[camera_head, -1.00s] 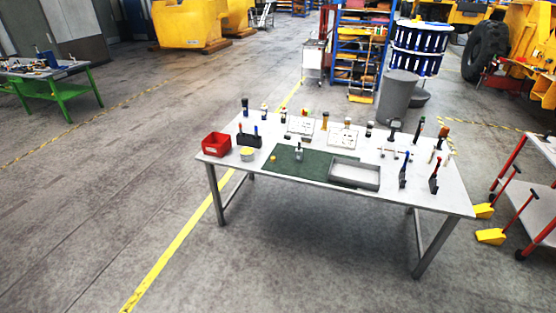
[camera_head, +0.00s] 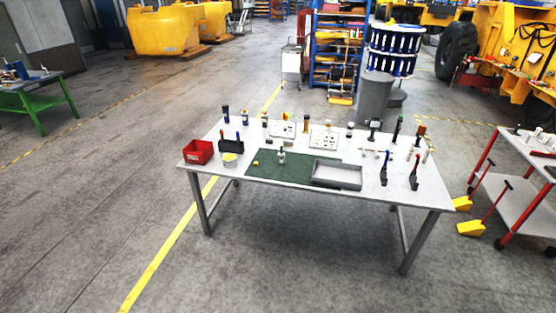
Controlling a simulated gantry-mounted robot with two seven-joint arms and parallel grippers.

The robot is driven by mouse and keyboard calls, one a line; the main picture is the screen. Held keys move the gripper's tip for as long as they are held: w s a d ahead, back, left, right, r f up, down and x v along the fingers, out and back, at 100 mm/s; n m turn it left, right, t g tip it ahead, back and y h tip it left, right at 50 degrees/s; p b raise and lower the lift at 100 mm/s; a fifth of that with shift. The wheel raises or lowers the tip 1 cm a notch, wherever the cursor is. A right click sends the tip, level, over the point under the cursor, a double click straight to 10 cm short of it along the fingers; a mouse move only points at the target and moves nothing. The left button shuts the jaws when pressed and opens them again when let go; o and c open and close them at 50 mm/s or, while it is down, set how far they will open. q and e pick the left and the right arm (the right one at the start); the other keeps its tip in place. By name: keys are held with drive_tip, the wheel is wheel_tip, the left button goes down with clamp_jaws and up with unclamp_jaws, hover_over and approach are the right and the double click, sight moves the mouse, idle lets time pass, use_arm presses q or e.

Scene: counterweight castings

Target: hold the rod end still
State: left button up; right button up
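Neither of my grippers is in the head view. A work table (camera_head: 225,184) stands ahead of me with a green mat (camera_head: 262,172) on its near part. A small upright metallic piece (camera_head: 281,157) stands on the mat; I cannot tell whether it is the rod end. A small yellow piece (camera_head: 256,163) lies on the mat to its left. A grey tray (camera_head: 337,174) sits at the mat's right side. A red bin (camera_head: 198,152) and a pale round tub (camera_head: 229,160) are at the table's left end.
Several upright tools line the table's back edge. A red-framed cart (camera_head: 520,203) stands on the right, with yellow wedges (camera_head: 471,228) on the floor beside it. A green bench (camera_head: 38,100) is far left. The floor in front of the table is open.

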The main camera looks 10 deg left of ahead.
drive_tip(key=shift+o, duration=0.4)
drive_tip(key=o, duration=0.4)
